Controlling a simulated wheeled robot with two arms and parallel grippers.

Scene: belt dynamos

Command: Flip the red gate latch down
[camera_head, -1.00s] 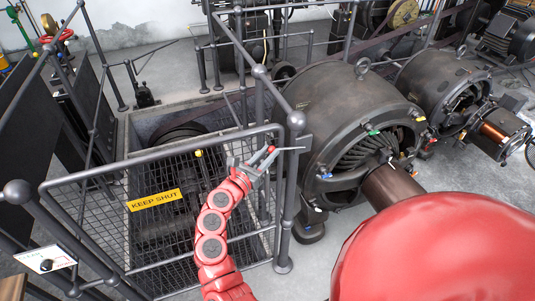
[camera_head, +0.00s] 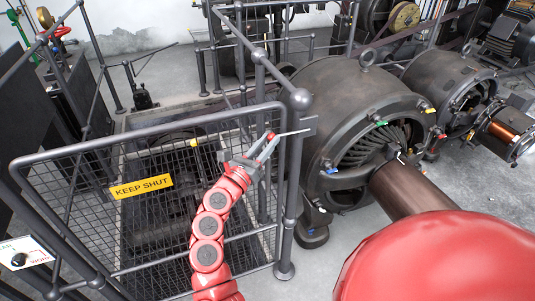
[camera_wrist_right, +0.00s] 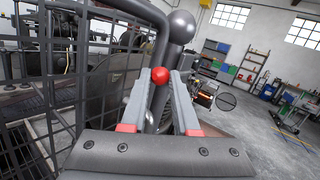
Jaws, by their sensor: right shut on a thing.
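The red gate latch shows as a small red knob (camera_head: 270,135) with a thin pale bar (camera_head: 293,133) reaching right, nearly level, to the post beside the mesh gate (camera_head: 150,128). My right gripper (camera_head: 264,146) comes from below on its red arm and is shut on the latch knob. In the right wrist view the round red knob (camera_wrist_right: 159,75) sits between the two grey fingertips (camera_wrist_right: 160,86). The fingers hide part of the latch in the head view. My left gripper is not in view.
The gate carries a yellow KEEP SHUT sign (camera_head: 141,187). A ball-topped post (camera_head: 300,99) stands close right of my gripper. A large dark dynamo (camera_head: 345,110) stands beyond it. Bare floor lies at right.

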